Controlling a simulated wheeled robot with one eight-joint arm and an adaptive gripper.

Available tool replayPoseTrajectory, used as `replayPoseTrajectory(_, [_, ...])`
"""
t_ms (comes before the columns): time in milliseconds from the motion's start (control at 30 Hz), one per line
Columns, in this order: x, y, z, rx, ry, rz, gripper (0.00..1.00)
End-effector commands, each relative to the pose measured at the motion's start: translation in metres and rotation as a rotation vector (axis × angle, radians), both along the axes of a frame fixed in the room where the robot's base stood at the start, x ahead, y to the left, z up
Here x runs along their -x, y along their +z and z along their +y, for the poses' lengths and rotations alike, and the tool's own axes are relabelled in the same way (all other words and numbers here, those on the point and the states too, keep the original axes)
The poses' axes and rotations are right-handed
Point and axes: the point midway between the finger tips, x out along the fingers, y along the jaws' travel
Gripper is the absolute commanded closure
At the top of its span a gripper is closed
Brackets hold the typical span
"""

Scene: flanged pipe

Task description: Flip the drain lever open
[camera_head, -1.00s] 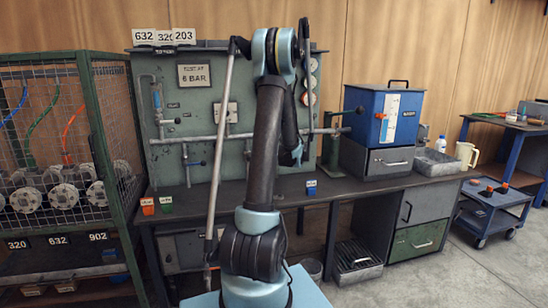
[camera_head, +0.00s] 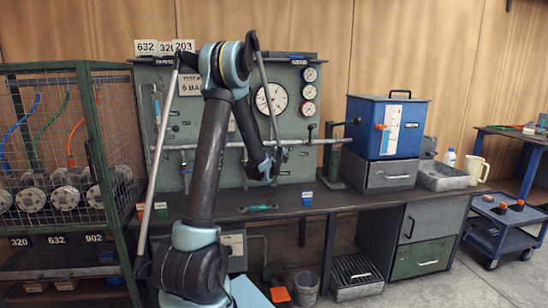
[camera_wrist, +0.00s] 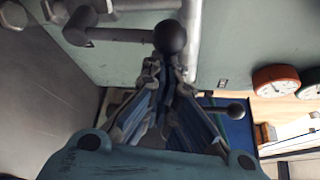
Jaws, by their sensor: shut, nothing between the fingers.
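My gripper (camera_head: 270,166) is in front of the green test panel (camera_head: 180,108), just below the horizontal grey pipe (camera_head: 310,142). In the wrist view my gripper (camera_wrist: 165,68) is shut and empty. Its tips lie close to a black ball knob (camera_wrist: 170,38) on a grey lever rod (camera_wrist: 125,35); I cannot tell whether they touch it. A second black ball knob (camera_wrist: 236,110) shows beyond my fingers, in front of the blue box. No label shows which lever is the drain lever. My arm hides part of the panel and pipework.
The workbench (camera_head: 340,198) runs below the panel, with a green-handled tool (camera_head: 258,208) on it. A dark green stand (camera_head: 334,160) and a blue box (camera_head: 388,125) stand to the right. A wire cage (camera_head: 60,120) is at left. A bucket (camera_head: 306,287) stands on the floor.

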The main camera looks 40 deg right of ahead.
Motion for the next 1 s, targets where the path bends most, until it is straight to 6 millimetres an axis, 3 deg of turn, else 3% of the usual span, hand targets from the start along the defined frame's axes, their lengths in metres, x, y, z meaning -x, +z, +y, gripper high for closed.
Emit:
replayPoseTrajectory(200, [0.0084, 0.0038, 0.0, 0.0, -0.011, 0.0, 1.0])
replayPoseTrajectory(1000, [0.006, 0.0049, 0.0072, -0.002, -0.005, -0.001, 1.0])
